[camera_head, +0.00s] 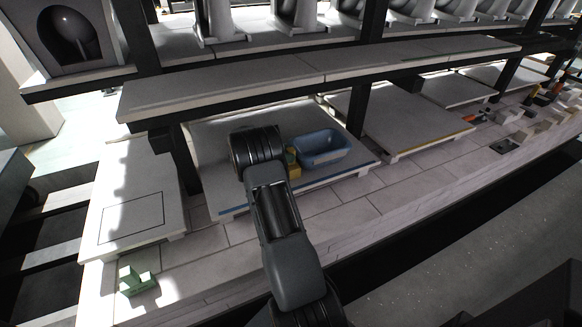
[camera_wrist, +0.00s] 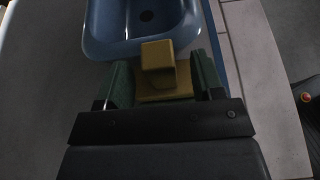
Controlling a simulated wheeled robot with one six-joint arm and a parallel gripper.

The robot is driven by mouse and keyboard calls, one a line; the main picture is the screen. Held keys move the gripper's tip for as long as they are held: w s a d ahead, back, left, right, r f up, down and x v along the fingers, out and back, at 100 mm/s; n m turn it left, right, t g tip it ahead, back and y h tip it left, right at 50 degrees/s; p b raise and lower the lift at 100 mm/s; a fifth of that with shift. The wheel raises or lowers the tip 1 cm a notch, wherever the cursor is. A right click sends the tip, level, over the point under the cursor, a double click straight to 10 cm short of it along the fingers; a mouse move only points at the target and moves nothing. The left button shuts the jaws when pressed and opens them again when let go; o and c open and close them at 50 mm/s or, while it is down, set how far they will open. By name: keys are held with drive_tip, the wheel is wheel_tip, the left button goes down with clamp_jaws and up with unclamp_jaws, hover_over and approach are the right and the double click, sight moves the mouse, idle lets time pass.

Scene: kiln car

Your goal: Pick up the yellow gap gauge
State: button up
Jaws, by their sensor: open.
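The yellow gap gauge (camera_wrist: 158,68) is a small stepped block. In the wrist view it lies between the two green-padded fingers of my gripper (camera_wrist: 161,84), just in front of the blue tub. The fingers are apart, with a narrow space on each side of the gauge. In the head view the yellow gap gauge (camera_head: 291,157) shows only partly, beside the left end of the blue tub.
The blue tub (camera_head: 325,159) stands close behind the gauge; its rim also shows in the wrist view (camera_wrist: 97,44). A long shelf slab (camera_head: 230,88) runs above on dark posts. A green stepped block (camera_head: 137,282) sits at front left. The pale deck in front is mostly clear.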

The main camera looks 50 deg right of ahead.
drive_tip(key=shift+x, duration=0.9)
clamp_jaws()
